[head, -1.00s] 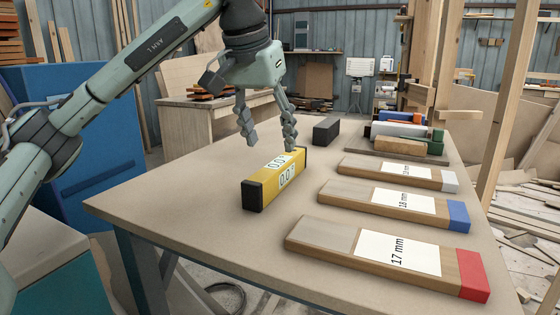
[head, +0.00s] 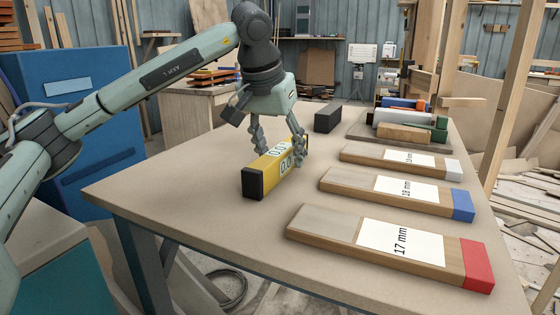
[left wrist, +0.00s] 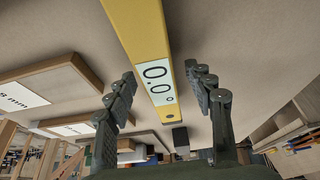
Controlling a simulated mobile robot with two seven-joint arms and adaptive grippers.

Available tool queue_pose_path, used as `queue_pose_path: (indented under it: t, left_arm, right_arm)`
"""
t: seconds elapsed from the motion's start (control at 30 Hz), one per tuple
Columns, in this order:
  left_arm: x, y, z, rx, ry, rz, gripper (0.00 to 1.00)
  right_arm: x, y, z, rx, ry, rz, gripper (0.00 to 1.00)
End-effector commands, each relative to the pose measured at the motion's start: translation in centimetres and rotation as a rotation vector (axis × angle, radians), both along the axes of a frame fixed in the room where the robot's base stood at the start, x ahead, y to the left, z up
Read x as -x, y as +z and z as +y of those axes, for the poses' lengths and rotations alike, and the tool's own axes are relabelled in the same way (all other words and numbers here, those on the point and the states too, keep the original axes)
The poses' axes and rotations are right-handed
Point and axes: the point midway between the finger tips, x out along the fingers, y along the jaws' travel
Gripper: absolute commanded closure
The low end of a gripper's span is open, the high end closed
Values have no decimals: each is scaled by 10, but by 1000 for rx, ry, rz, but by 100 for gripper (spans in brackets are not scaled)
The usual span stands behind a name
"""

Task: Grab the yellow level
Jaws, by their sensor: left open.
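The yellow level (head: 270,173) is a yellow bar with black ends and white "0.0°" displays, lying on the workbench (head: 215,200). My left gripper (head: 279,157) is open and points down over the level, with one finger on each side of it toward its far half. In the left wrist view the level (left wrist: 140,35) runs between the two spread fingers (left wrist: 170,100), with a visible gap on both sides. The far end of the level is partly hidden by the fingers in the head view. My right gripper is not in view.
Wooden pieces marked 17 mm (head: 395,245), 18 mm (head: 400,190) and one with a white end (head: 400,163) lie right of the level. A black block (head: 328,117) stands behind it. The front left bench is clear.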

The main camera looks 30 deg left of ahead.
Motion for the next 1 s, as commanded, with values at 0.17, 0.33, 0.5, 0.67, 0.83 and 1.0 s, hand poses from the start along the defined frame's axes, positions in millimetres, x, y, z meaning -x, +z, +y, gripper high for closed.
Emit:
queue_pose_path:
  t: [0.17,0.33,0.5,0.67,0.83,1.0]
  left_arm:
    - [0,0,0,0,0,0,64]
    - [0,0,0,0,0,0,85]
    - [0,0,0,0,0,0,100]
    - [0,1,0,0,0,-1,100]
    - [0,4,0,1,0,-2,100]
    - [0,19,-1,1,-3,-3,100]
  right_arm:
    - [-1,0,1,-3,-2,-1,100]
    - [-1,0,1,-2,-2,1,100]
    - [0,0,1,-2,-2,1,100]
    - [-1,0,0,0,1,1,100]
    - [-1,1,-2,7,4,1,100]
    - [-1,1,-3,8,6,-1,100]
